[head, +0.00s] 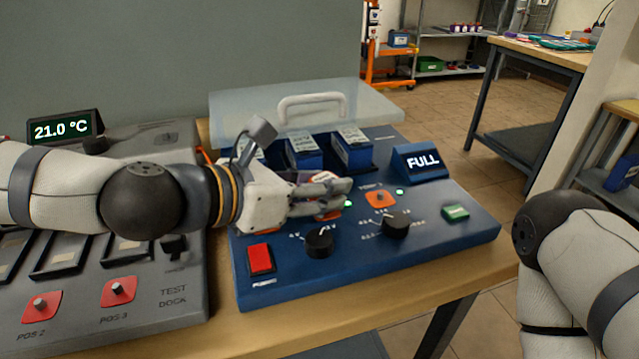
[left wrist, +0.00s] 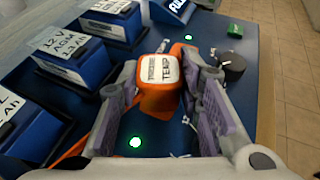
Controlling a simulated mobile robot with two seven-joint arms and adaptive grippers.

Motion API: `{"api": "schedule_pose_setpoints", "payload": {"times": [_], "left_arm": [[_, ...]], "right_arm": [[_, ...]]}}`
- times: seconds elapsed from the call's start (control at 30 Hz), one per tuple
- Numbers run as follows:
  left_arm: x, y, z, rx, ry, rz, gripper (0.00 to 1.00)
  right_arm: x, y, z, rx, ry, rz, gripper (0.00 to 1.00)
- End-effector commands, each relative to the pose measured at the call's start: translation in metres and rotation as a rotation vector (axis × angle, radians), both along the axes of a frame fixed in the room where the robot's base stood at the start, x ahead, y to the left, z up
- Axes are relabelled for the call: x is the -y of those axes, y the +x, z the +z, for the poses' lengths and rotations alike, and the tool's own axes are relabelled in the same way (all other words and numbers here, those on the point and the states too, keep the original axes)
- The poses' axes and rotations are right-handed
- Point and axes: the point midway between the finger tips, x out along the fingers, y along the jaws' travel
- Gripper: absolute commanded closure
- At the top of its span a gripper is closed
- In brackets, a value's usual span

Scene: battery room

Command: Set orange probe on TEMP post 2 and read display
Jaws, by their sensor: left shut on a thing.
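My left gripper (head: 343,190) is shut on the orange probe and sits low over the blue charger's panel (head: 285,275). In the left wrist view the orange probe (left wrist: 157,98), with a white label reading TEMP, is between the finger pads (left wrist: 160,110). In the head view the fingers mostly hide it. An orange post plate (head: 381,198) with a round knob lies just right of the fingertips; its printed number is too small to read surely. I cannot tell whether the probe touches a post. A display (head: 62,130) at the left reads 21.0 °C.
A second display (head: 422,160) reads FULL. Several blue batteries (head: 352,149) stand behind the gripper, under a raised clear lid (head: 340,108). Black dials (head: 395,224), a red switch (head: 260,258) and a green button (head: 456,212) are nearby. The grey test dock (head: 150,320) is at left.

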Motion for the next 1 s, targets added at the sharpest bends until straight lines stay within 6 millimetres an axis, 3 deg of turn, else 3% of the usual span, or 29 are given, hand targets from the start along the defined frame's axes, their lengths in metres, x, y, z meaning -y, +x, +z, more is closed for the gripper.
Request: {"api": "schedule_pose_setpoints", "payload": {"times": [1.0], "left_arm": [[0.0, 0.0, -0.012, -0.002, 0.0, -0.001, 1.0]], "right_arm": [[0.0, -0.004, -0.004, -0.015, 0.0, 0.0, 0.61]]}}
